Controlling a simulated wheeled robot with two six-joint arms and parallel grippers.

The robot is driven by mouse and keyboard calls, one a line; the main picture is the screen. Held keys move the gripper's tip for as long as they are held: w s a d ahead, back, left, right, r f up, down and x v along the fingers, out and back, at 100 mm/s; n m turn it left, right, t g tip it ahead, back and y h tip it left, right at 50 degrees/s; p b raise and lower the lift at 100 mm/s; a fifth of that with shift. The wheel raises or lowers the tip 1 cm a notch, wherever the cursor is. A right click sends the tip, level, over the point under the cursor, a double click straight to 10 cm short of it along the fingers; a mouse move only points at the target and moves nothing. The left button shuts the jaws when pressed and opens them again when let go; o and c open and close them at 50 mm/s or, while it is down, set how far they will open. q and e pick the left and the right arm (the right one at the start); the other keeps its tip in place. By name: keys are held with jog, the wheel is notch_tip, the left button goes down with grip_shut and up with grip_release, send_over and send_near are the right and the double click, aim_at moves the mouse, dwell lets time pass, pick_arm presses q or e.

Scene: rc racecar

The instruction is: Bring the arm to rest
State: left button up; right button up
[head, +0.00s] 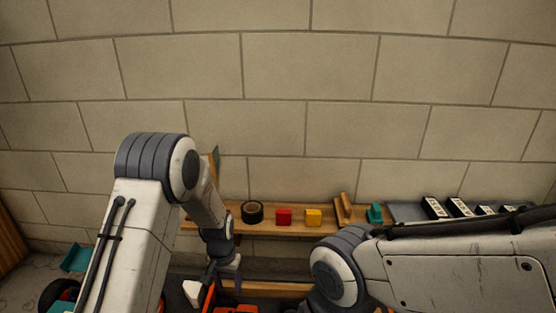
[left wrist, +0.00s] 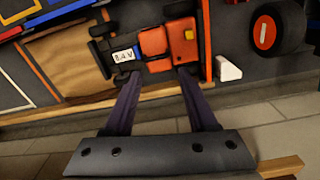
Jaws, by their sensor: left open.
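My left arm reaches down on the left of the head view, and its gripper (head: 224,276) hangs low in front of the wooden shelf. In the left wrist view the gripper (left wrist: 160,75) is open, its two dark fingers apart. Beyond the fingertips are a black part with a white lettered label (left wrist: 125,55) and an orange block with a yellow piece (left wrist: 168,40). I cannot tell whether the fingertips touch them. My right arm comes in from the right of the head view; its gripper is hidden or out of frame.
A black wheel (left wrist: 265,32) and a white block (left wrist: 228,70) lie near the gripper.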

pick_arm(q)
jog(key=s+d+r+m+p, duration=0.1)
jog(key=s+d+r+p, duration=0.1)
jog(key=s+d+r, duration=0.6)
jog(key=s+d+r+m+p, duration=0.15)
jog(key=s+r, duration=0.35)
jog(key=r, duration=0.6)
jog(key=s+r+m+p, duration=0.1)
jog(key=s+r, duration=0.3)
jog(key=s, duration=0.4)
jog(key=s+r+m+p, duration=0.1)
jog(key=s+r+m, duration=0.1)
jog(key=s+r, duration=0.4)
notch_tip(320, 180, up, 36)
jog(key=p, duration=3.8)
jog(key=shift+s+d+r+h, duration=0.2)
jog(key=shift+s+r+h, duration=0.05)
jog(key=shift+s+h, duration=0.2)
pick_arm(e)
notch_tip(320, 180, up, 44)
jog(key=shift+r, duration=0.25)
